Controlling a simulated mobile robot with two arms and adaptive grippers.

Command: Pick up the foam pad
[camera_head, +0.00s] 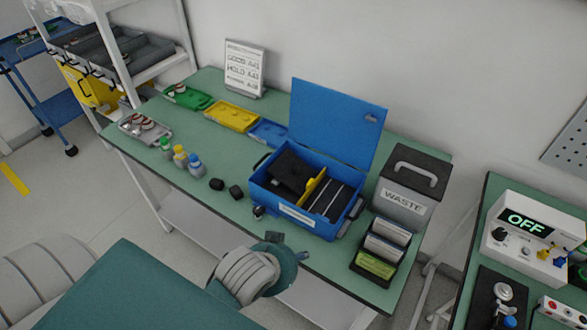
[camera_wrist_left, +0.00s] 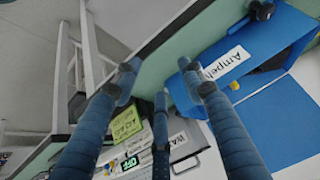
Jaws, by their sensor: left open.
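A dark flat pad (camera_head: 288,170), which looks like the foam pad, lies tilted in the left part of the open blue case (camera_head: 297,216). A yellow piece (camera_head: 314,187) stands beside it. My left gripper (camera_head: 288,247) is in front of the case, near the table's front edge, apart from the pad. In the left wrist view its blue fingers (camera_wrist_left: 160,85) are spread, with nothing between them. That view also shows the labelled case front (camera_wrist_left: 228,62); I cannot make out the pad there. My right gripper is in neither view.
The case lid (camera_head: 334,125) stands up behind. A waste bin (camera_head: 408,190) and a card rack (camera_head: 381,250) stand to the right. Two small black pieces (camera_head: 227,189), bottles (camera_head: 180,156) and coloured trays (camera_head: 232,116) are to the left.

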